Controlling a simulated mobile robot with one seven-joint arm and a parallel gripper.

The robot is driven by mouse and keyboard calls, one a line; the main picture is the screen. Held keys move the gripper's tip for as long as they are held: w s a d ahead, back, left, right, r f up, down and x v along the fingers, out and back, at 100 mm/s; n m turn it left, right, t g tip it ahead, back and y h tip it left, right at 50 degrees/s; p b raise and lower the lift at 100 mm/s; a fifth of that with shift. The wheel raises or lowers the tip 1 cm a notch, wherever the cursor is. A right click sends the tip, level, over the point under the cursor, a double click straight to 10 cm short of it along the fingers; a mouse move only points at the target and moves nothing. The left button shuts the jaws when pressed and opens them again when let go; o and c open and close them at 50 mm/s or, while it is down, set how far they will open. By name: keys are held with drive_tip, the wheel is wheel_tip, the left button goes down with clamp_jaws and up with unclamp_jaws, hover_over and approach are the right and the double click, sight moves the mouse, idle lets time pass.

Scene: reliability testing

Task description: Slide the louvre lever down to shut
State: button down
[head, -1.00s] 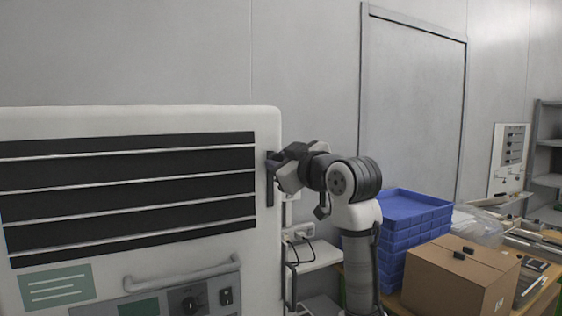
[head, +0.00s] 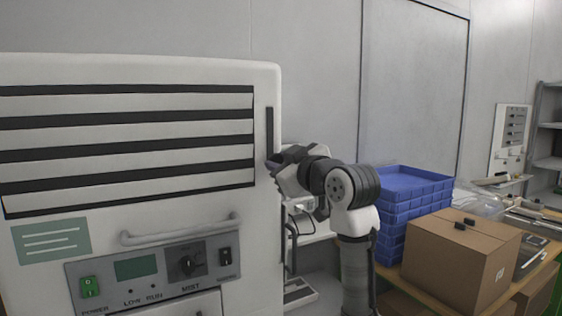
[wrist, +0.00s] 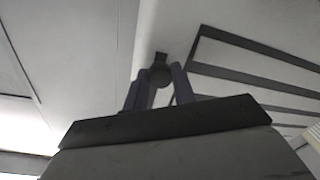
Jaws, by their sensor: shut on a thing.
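The louvre panel (head: 130,155) on the front of a white cabinet has broad pale slats with narrow dark gaps between them. A dark vertical slot (head: 270,130) runs just right of it, bare along its upper part. My gripper (head: 274,165) is at the slot's lower end and hides the lever in the head view. The louvre slats (wrist: 245,70) also show at the right there.
Below the louvres are a handle bar (head: 180,230) and a control panel (head: 150,275) with switches and a dial. Blue stacked trays (head: 412,185) and a cardboard box (head: 450,265) stand on a table right of my arm.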

drive_tip(key=c, duration=1.1)
unclamp_jaws()
drive_tip(key=shift+c, duration=0.2)
drive_tip(key=shift+s, duration=0.1)
drive_tip(key=b+v, duration=0.4)
drive_tip(key=v, duration=0.9)
drive_tip(key=shift+s+d, duration=0.2)
drive_tip(key=shift+s, duration=0.05)
